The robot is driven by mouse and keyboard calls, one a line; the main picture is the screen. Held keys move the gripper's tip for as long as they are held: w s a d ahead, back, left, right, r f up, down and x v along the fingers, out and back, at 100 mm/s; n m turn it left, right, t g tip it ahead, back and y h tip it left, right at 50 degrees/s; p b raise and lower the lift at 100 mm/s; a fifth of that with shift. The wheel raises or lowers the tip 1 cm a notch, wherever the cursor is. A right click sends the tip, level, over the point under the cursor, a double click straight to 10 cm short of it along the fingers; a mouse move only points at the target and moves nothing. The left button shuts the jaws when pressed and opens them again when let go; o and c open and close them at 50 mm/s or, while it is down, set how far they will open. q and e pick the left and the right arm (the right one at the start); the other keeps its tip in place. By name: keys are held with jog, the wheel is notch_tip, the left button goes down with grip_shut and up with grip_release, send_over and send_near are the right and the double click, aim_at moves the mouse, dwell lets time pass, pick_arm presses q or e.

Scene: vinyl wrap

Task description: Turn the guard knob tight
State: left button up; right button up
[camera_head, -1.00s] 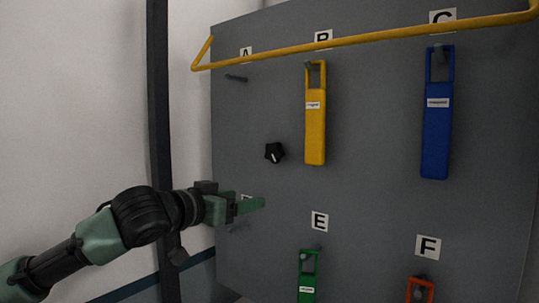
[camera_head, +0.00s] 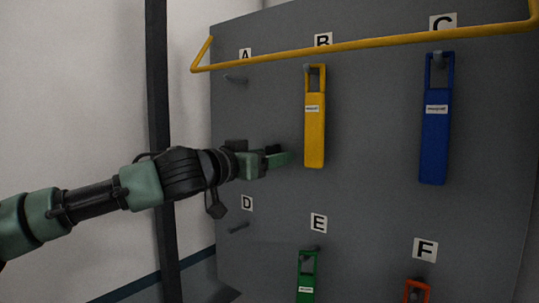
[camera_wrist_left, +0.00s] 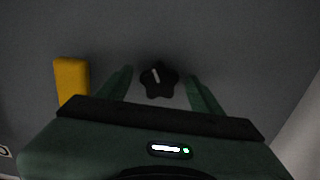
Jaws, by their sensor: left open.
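The guard knob (camera_wrist_left: 159,80) is a black, lobed knob with a white pointer line, on the grey panel. In the left wrist view it sits between the two open fingers of my left gripper (camera_wrist_left: 160,92), with a gap on each side. In the head view my left gripper (camera_head: 277,158) is in front of the panel and hides the knob. Whether the fingers reach past the knob's face cannot be told. My right gripper is not in view.
A yellow guard bar (camera_head: 370,39) runs across the panel's (camera_head: 375,210) top. Yellow (camera_head: 315,135), blue (camera_head: 434,140), green (camera_head: 306,290) and orange (camera_head: 418,290) tags hang on pegs. The yellow tag is close right of my gripper. Pegs A and D are empty.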

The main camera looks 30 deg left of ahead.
pick_arm(q)
jog(key=shift+w, duration=0.1)
jog(key=c, duration=1.4)
jog(key=shift+m, duration=0.5)
jog(key=m, duration=2.3)
jog(key=shift+r, duration=0.1)
jog(key=o, duration=1.4)
